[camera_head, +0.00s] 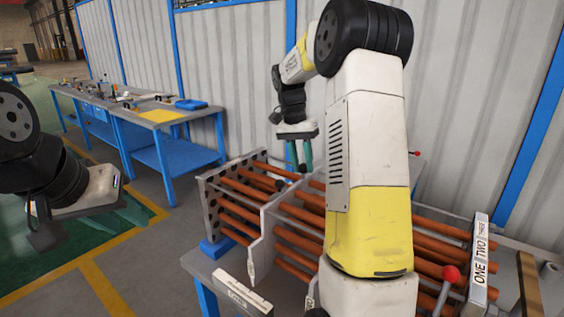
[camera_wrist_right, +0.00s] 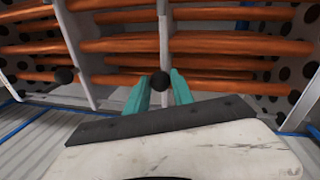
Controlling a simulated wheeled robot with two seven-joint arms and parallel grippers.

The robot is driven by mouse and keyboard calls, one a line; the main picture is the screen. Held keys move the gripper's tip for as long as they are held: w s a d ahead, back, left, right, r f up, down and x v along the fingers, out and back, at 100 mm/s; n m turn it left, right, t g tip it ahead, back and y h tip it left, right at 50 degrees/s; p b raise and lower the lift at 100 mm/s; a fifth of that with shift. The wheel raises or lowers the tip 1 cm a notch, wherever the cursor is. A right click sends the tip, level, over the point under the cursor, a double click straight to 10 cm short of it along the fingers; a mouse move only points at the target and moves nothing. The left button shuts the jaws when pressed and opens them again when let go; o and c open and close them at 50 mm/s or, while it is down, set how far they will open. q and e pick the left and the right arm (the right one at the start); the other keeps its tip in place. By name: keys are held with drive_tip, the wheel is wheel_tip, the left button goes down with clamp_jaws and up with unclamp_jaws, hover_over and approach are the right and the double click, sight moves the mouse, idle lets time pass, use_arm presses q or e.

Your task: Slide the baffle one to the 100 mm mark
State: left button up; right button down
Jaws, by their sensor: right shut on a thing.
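The flanged shell's tube bundle, with copper-brown tubes (camera_head: 297,230), lies across the bench. A baffle plate (camera_head: 262,238) crosses the tubes at the left and has a small tag at its lower end. My right gripper (camera_head: 299,165) is at the far side of the bundle. In the right wrist view its teal fingers are shut on a dark round knob (camera_wrist_right: 160,80) at the edge of a baffle plate (camera_wrist_right: 164,40). I cannot tell which numbered baffle this is. My left gripper (camera_head: 90,222) is open and empty at the left, away from the bundle.
A plate marked ONE, TWO, THREE (camera_head: 480,265) stands at the right, near a red ball handle (camera_head: 452,273). A perforated end plate (camera_head: 212,205) is at the bundle's left. My right arm hides the bundle's middle. A blue workbench (camera_head: 175,152) stands behind.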

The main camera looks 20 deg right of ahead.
drive_tip(key=c, duration=1.1)
unclamp_jaws()
wheel_tip(320, 180, up, 8)
drive_tip(key=w+a, duration=0.1)
drive_tip(key=shift+f, duration=0.15)
drive_tip(key=shift+a, duration=0.1)
